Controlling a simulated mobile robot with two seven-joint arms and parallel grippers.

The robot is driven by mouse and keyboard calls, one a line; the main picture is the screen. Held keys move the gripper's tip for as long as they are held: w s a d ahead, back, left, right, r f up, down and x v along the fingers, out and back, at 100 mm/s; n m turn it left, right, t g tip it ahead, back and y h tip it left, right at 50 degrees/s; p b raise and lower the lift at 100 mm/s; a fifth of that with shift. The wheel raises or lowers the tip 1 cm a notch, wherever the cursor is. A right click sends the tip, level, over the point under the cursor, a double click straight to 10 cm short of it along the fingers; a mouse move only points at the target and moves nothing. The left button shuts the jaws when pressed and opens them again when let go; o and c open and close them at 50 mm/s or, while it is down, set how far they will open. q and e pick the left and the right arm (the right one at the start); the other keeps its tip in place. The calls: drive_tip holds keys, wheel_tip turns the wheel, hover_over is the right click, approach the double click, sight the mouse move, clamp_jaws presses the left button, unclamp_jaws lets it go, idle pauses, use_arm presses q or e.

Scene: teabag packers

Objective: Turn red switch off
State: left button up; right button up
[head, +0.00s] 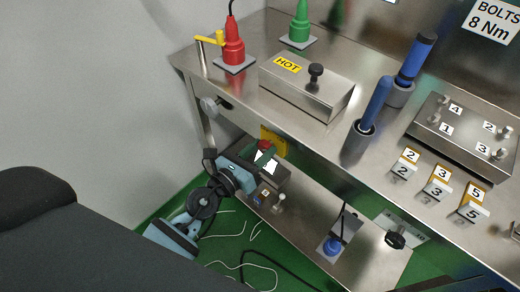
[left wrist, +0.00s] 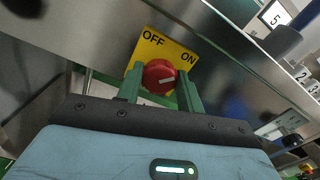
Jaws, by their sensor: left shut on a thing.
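The red switch (left wrist: 158,75) is a round red knob with a white pointer line on a yellow plate (left wrist: 150,50) marked OFF at the left and ON at the right. The pointer line runs toward the right, on the ON side. In the head view the knob (head: 264,145) shows only partly behind my gripper, below the bench front. My left gripper (left wrist: 162,88) is shut on the knob, with one green finger on each side. It also shows in the head view (head: 266,158). My right gripper is not in view.
The steel bench (head: 225,88) overhangs the switch. On it stand a red bottle (head: 233,45), a green bottle (head: 300,25), a HOT box (head: 300,88) and blue-handled tools (head: 415,60). A lower shelf (head: 300,225) holds a blue-based item (head: 333,246). Loose cables lie on the green floor.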

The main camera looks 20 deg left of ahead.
use_arm(q)
drive_tip(key=shift+n, duration=0.3)
drive_tip(key=shift+n+p, duration=0.45)
drive_tip(key=shift+n, duration=0.25)
drive_tip(key=n+p, duration=0.1)
drive_tip(key=n, duration=0.3)
drive_tip(key=shift+a, duration=0.15)
drive_tip(key=n+p, duration=0.1)
drive_tip(key=n, duration=0.2)
drive_tip(key=n+p, duration=0.1)
drive_tip(key=n, duration=0.3)
drive_tip(key=shift+f+n+p, duration=0.1)
drive_tip(key=shift+n+p, duration=0.2)
drive_tip(key=shift+p, duration=0.05)
drive_tip(key=shift+f+n+p, duration=0.1)
drive_tip(key=shift+n+p, duration=0.55)
drive_tip(key=shift+n, duration=1.35)
